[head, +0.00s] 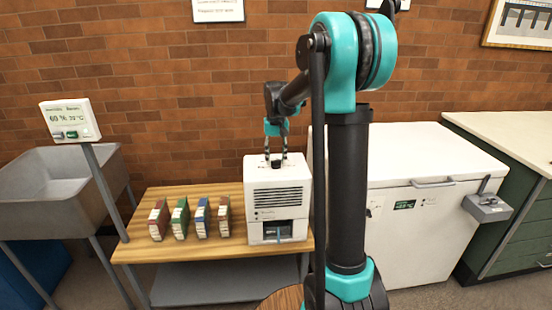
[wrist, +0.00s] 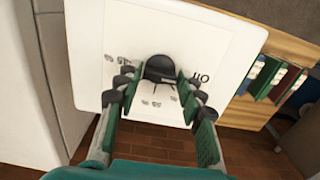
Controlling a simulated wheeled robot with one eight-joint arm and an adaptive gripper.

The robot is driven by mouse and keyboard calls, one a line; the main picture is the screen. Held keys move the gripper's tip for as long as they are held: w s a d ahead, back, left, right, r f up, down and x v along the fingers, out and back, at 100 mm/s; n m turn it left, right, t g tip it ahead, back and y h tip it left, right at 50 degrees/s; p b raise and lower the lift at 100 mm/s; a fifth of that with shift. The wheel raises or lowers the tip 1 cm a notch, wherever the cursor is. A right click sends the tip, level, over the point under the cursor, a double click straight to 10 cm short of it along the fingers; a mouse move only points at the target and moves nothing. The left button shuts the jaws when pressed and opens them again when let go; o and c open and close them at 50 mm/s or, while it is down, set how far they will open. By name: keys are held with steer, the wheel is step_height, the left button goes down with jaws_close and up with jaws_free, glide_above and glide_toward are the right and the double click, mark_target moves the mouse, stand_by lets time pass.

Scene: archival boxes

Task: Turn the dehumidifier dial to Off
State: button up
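The dehumidifier (head: 276,197) is a white box with a dark front grille, standing at the right end of a wooden bench. Its black dial (wrist: 161,67) is on the white top, seen in the wrist view. "Off" (wrist: 201,78) is printed upside down to the right of the dial in that view; smaller marks lie to its left and below. I cannot tell clearly which mark the dial points at. My gripper (head: 276,157) points down over the top. In the wrist view its open fingers (wrist: 157,79) stand on either side of the dial, with gaps visible.
Several coloured archival boxes (head: 181,218) stand left of the dehumidifier on the bench (head: 135,250). A white chest freezer (head: 420,235) is to the right. A sink (head: 58,185) and a display reading 60 % (head: 70,120) are at the left. A brick wall is behind.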

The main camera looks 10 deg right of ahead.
steer(key=shift+o, duration=1.3)
step_height(320, 180, up, 12)
steer(key=s+d+f+t, duration=0.1)
steer(key=s+f+t, duration=0.1)
steer(key=s+f, duration=0.9)
steer(key=s+d+f+t, duration=0.2)
steer(key=s+f, duration=1)
steer(key=s, duration=0.6)
steer(key=shift+d+f+n, duration=0.15)
steer(key=shift+d+n, duration=0.05)
steer(key=shift+n, duration=0.1)
